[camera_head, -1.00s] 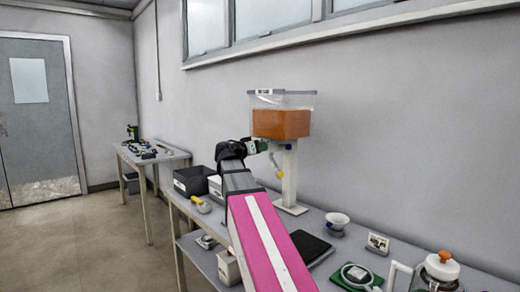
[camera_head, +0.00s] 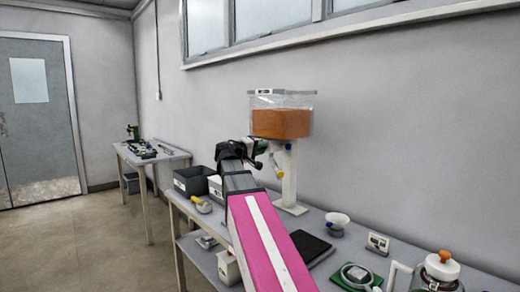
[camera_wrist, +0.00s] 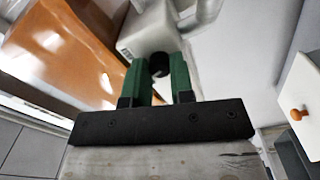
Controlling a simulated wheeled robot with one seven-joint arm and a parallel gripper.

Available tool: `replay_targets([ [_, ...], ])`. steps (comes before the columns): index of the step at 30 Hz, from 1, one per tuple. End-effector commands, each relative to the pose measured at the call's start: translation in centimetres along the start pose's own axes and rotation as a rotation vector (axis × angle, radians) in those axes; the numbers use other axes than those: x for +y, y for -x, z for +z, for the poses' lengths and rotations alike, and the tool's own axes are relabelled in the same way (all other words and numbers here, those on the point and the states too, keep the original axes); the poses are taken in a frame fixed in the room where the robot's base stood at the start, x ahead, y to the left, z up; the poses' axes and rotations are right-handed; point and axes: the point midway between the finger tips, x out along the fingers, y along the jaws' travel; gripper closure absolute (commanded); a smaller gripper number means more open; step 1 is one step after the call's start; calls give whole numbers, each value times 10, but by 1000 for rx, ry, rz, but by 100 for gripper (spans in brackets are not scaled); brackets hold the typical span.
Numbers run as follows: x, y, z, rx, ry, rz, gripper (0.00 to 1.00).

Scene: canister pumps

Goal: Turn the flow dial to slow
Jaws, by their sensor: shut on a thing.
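The dispenser has a clear tank of orange liquid (camera_head: 281,123) on a white stand (camera_head: 290,180), against the wall at the back of the bench. My gripper (camera_head: 263,147) reaches it just under the tank, with a yellow-tipped part (camera_head: 279,170) hanging below. In the wrist view, my gripper's green fingers (camera_wrist: 159,62) are closed around a small dark round knob (camera_wrist: 159,67), which seems to be the flow dial. The knob is on the white housing (camera_wrist: 147,32) beside the orange tank. The fingers hide its sides, and no dial marking or setting can be read.
Grey bins (camera_head: 192,180) stand left of the stand. The wall is close behind.

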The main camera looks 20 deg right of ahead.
Motion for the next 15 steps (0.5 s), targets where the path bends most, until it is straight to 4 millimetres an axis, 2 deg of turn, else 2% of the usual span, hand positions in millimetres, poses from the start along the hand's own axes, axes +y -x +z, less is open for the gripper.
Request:
replay_targets([
  [6, 0, 0, 0, 1, 189, -1, 100],
  [15, -1, 0, 0, 1, 377, -1, 100],
])
